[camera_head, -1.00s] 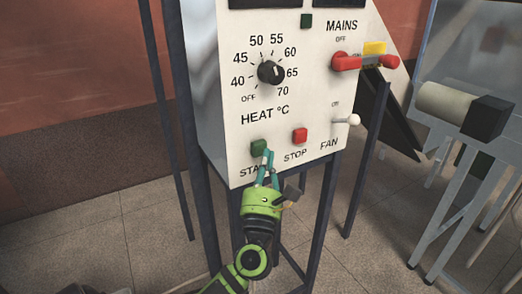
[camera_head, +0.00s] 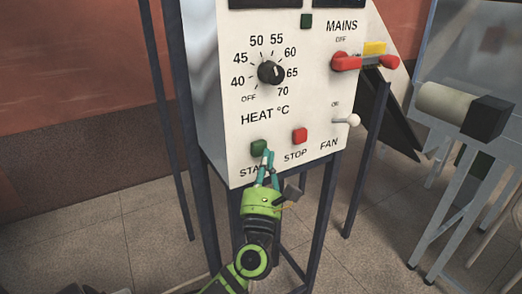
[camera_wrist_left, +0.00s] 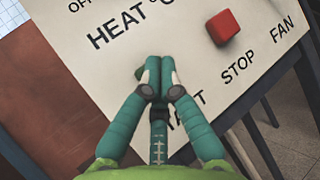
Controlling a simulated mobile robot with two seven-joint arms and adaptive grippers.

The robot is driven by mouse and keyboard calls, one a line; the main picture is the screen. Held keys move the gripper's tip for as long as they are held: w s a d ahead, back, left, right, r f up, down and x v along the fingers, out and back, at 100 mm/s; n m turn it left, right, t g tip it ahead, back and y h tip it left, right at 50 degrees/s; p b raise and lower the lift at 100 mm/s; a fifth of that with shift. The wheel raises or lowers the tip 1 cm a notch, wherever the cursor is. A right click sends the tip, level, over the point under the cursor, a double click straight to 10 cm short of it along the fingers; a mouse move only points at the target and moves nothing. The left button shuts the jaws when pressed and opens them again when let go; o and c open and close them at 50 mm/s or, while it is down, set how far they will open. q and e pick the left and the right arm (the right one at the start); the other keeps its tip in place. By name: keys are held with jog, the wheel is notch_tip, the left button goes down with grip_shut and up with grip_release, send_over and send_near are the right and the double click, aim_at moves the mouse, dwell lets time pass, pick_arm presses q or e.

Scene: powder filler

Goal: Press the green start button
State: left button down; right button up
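The green start button (camera_head: 258,147) is on the lower left of the white control panel, above the partly covered START label. My left gripper (camera_head: 268,154) is at the button's lower right edge in the head view, its fingers pointing up at the panel. In the left wrist view its teal fingers (camera_wrist_left: 158,66) are together with nothing seen between them. They hide most of the green button (camera_wrist_left: 140,73), of which a small edge shows on their left. I cannot tell whether the fingertips touch it. My right gripper is in neither view.
The red stop button (camera_head: 300,135) is just right of the start button. The heat knob (camera_head: 271,72) is above, with the red mains switch (camera_head: 346,62) and white fan switch (camera_head: 347,120) to the right. Dark legs (camera_head: 323,215) stand beneath the panel (camera_head: 225,120).

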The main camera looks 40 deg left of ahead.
pick_arm(q)
jog(key=shift+a, duration=0.1)
dwell(0.3)
jog(key=shift+w+a, duration=0.2)
jog(key=shift+a, duration=0.1)
jog(key=shift+w+a, duration=0.2)
jog(key=shift+a, duration=0.3)
dwell(1.0)
jog(key=shift+d, duration=0.1)
jog(key=shift+s+d, duration=0.4)
jog(key=shift+d, duration=0.35)
jog(key=d, duration=0.1)
jog(key=s+d, duration=0.1)
jog(key=d, duration=0.1)
jog(key=s+d, duration=0.1)
jog(key=shift+d, duration=0.3)
dwell(0.7)
